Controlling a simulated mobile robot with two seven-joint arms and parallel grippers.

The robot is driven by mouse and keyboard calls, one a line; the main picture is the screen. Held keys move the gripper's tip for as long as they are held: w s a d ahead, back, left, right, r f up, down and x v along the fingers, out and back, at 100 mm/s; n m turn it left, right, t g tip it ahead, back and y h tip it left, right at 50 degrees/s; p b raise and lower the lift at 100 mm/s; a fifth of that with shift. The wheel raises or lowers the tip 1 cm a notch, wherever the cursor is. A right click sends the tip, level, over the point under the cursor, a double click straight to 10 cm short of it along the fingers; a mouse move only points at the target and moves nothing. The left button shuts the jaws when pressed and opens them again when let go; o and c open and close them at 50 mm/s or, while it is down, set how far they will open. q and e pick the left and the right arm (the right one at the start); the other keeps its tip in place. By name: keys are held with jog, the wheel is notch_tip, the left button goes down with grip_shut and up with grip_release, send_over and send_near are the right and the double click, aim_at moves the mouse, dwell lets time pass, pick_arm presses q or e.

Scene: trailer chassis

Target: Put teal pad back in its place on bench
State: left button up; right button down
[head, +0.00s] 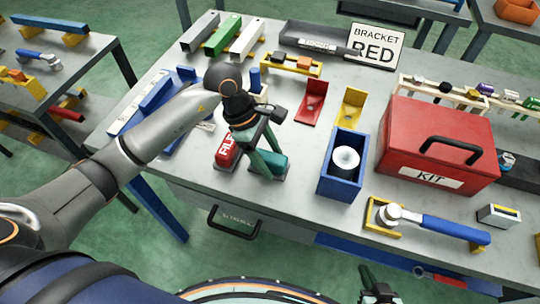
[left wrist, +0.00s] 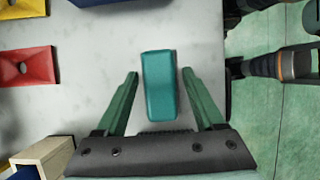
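The teal pad (head: 268,163) lies on the grey bench top (head: 205,182) near its front edge, right of a red block with white lettering. My left gripper (head: 262,158) reaches down over the pad and partly hides it in the head view. In the left wrist view the teal pad (left wrist: 160,85) lies between the two open green fingers (left wrist: 160,85), with a gap on each side. My right gripper (head: 375,285) shows only in part at the bottom of the head view, low in front of the bench; its opening is unclear.
The red lettered block (head: 228,148) is close to the left gripper. Red (head: 312,103) and yellow (head: 351,109) brackets lie behind.

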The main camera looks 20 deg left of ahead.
pick_arm(q)
jog(key=shift+r, duration=0.2)
jog(key=v, duration=1.2)
jog(key=shift+b, duration=0.3)
dwell(0.9)
